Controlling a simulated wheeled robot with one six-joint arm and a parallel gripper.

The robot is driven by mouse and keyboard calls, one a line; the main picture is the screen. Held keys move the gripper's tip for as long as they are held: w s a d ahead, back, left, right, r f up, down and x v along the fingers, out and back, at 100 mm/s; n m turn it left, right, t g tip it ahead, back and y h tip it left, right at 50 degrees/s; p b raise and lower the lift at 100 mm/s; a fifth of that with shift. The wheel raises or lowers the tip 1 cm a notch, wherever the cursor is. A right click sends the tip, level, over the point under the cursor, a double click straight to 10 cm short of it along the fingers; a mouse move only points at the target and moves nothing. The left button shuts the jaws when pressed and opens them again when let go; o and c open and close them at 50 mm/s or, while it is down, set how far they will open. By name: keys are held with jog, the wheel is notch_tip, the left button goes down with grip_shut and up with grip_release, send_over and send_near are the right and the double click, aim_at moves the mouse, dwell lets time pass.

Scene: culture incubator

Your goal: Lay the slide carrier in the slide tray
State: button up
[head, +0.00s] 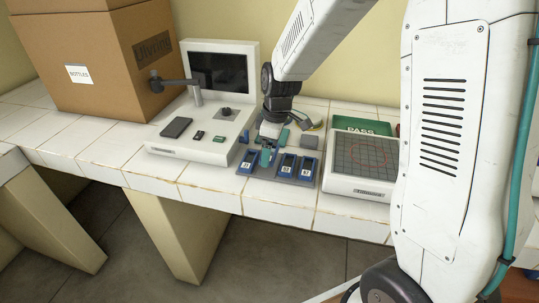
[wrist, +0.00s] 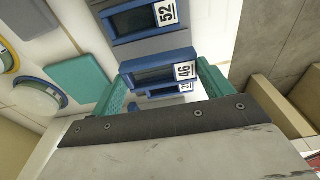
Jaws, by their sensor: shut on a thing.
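My gripper (wrist: 163,88) has teal fingers shut on a blue-framed slide carrier (wrist: 150,71) with a dark window and the label 46. In the head view my gripper (head: 267,157) is low over the grey slide tray (head: 268,178), between blue carriers at its left and right. A carrier labelled 52 (wrist: 142,20) lies on one side of the held one in the wrist view. Another blue carrier (wrist: 160,95) shows partly behind it, its label mostly hidden. I cannot tell whether the held carrier touches the tray.
A white instrument with a dark screen (head: 218,70) stands left of the tray. A white gridded device (head: 361,162) and a green PASS tray (head: 350,124) are to the right. A cardboard box (head: 95,60) is at the far left. A teal block (wrist: 83,80) lies near my gripper.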

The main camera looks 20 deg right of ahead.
jog(key=shift+w+f, duration=0.15)
jog(key=shift+w, duration=0.5)
jog(key=shift+s+f, duration=0.1)
jog(key=shift+f, duration=1.6)
jog(key=shift+f, duration=0.15)
jog(key=o, duration=1)
jog(key=shift+o, duration=0.2)
